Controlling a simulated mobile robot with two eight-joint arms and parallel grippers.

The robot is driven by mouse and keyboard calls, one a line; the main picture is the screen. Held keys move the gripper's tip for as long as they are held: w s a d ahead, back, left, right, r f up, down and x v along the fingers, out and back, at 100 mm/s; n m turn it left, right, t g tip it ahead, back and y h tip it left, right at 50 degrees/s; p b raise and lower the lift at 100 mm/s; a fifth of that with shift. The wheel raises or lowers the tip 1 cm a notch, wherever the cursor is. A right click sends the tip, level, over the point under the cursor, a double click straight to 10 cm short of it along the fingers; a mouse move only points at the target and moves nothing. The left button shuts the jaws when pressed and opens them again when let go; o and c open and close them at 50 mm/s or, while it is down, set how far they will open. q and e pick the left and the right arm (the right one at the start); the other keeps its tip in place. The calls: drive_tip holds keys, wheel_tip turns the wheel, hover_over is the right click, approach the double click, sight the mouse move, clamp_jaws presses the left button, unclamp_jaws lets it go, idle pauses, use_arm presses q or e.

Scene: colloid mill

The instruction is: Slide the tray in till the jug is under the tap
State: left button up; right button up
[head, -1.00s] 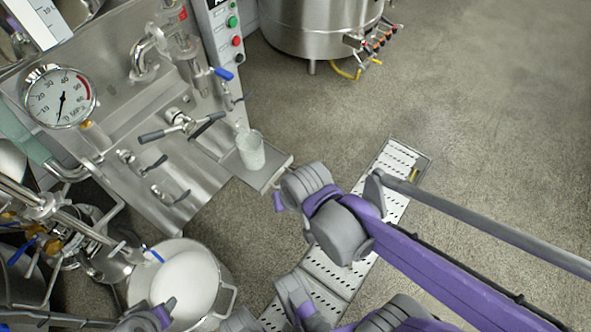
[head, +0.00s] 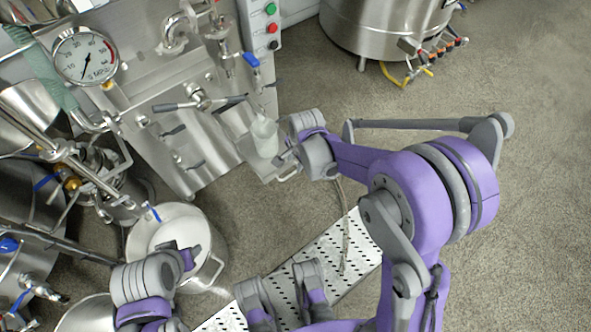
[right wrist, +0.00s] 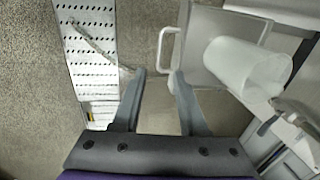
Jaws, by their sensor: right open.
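A translucent whitish jug (head: 264,137) stands on a grey metal tray (head: 250,150) that juts from the machine's front. In the right wrist view the jug (right wrist: 248,66) stands on the tray (right wrist: 205,22), whose pale loop handle (right wrist: 162,46) sticks out on the left. My right gripper (head: 283,157) is beside the tray's outer end. In its wrist view the open, empty fingers (right wrist: 158,76) point towards the handle, just short of it. The blue-handled tap (head: 251,62) is above the jug's machine side. My left gripper (head: 188,258) is over a steel pot; its jaws are unclear.
The steel pot (head: 150,230) stands on the floor at lower left. A perforated drain grate (head: 330,255) lies in the floor. A large steel vessel (head: 375,30) stands at the back. The floor to the right is free. Valve levers (head: 180,106) stick out from the machine panel.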

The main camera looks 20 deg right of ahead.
sight(292, 174)
drive_tip(key=f, duration=0.3)
drive_tip(key=w+f+b, duration=0.1)
drive_tip(key=f, duration=0.2)
drive_tip(key=f+b, duration=0.1)
drive_tip(key=f, duration=0.2)
drive_tip(key=shift+w+a, duration=0.25)
clamp_jaws()
idle(0.9)
